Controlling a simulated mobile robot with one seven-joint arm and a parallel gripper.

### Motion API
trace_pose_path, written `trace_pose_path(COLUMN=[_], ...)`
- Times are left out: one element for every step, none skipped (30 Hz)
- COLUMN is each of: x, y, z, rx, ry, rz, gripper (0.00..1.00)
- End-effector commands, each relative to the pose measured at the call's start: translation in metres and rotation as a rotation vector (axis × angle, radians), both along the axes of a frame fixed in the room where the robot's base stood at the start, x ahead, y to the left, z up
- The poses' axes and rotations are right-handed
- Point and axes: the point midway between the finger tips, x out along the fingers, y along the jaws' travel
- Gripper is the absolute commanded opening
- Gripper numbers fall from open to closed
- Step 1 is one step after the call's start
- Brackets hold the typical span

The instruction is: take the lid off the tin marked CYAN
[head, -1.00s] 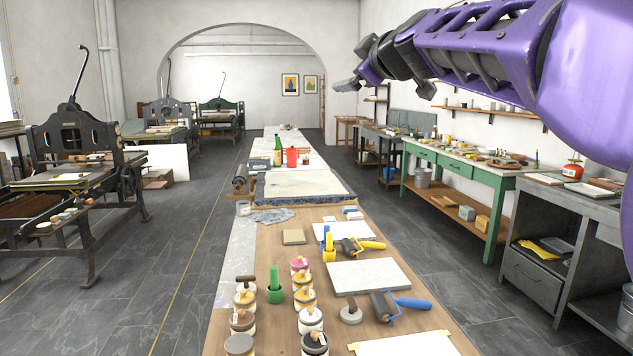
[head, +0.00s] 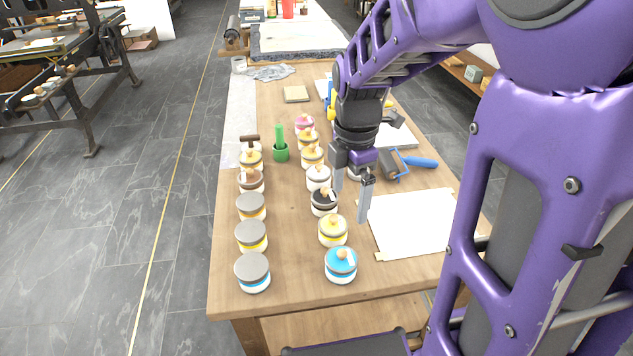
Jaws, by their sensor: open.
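Two rows of small tins stand on the wooden table (head: 290,292). A grey-lidded tin with a blue band (head: 253,272) is the nearest of the left row. No lettering is readable, so I cannot tell which is marked CYAN. My gripper (head: 352,207) is open and empty, fingers pointing down, beside the black-topped tin (head: 324,201) and behind and above the blue-topped tin. It appears apart from both.
A yellow-topped tin (head: 333,230) stands just behind the blue-topped one. A white sheet (head: 412,224) lies to the right, with a blue-handled roller (head: 402,162) behind it. Bare wood lies between the rows and at the front edge.

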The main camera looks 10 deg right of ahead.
Motion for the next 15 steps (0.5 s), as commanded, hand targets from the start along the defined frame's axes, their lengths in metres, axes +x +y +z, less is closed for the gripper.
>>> trace_pose_path(x=[-0.002,-0.003,-0.003,-0.003,-0.003,-0.003,-0.003,-0.003,-0.002,-0.003,-0.003,-0.002,-0.002,-0.002,-0.002], y=[-0.001,-0.001,0.0,0.0,0.0,0.0,0.0,0.0,0.0,0.0,0.0,0.0,0.0,0.0,0.0], z=[-0.009,-0.014,-0.022,-0.028,-0.035,-0.044,-0.051,-0.057,-0.066,-0.073,-0.079,-0.088,-0.093,-0.098,-0.104], rx=[-0.002,-0.003,-0.002,-0.003,-0.002,-0.002,-0.002,-0.002,-0.002,-0.002,-0.002,-0.002,-0.001,-0.001,-0.002], ry=[0.009,0.012,0.013,0.011,0.012,0.012,0.011,0.01,0.01,0.01,0.01,0.01,0.008,0.008,0.008], rz=[0.003,0.004,0.004,0.004,0.004,0.003,0.003,0.003,0.003,0.003,0.003,0.003,0.003,0.003,0.003], gripper=[1.0,1.0,1.0,1.0,1.0,1.0,1.0,1.0,1.0,1.0,1.0,1.0,1.0,1.0,1.0])
